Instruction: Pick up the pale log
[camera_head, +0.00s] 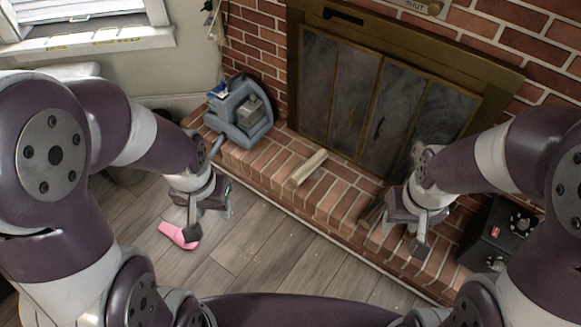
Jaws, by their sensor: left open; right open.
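The pale log (309,167) lies on the brick hearth (262,163) in front of the fireplace doors, slanting from lower left to upper right. My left gripper (208,222) is open and empty, to the left of the log and apart from it, in front of the hearth edge. My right gripper (405,232) is open, to the right of the log and apart from it, over the right part of the hearth. Nothing covers the log.
A blue-grey caddy (238,112) stands at the hearth's left end. A pink item (178,235) lies on the wooden floor (262,262) below my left gripper. A black box (505,235) stands at the right. The fireplace (375,95) closes off the back. Hearth around the log is clear.

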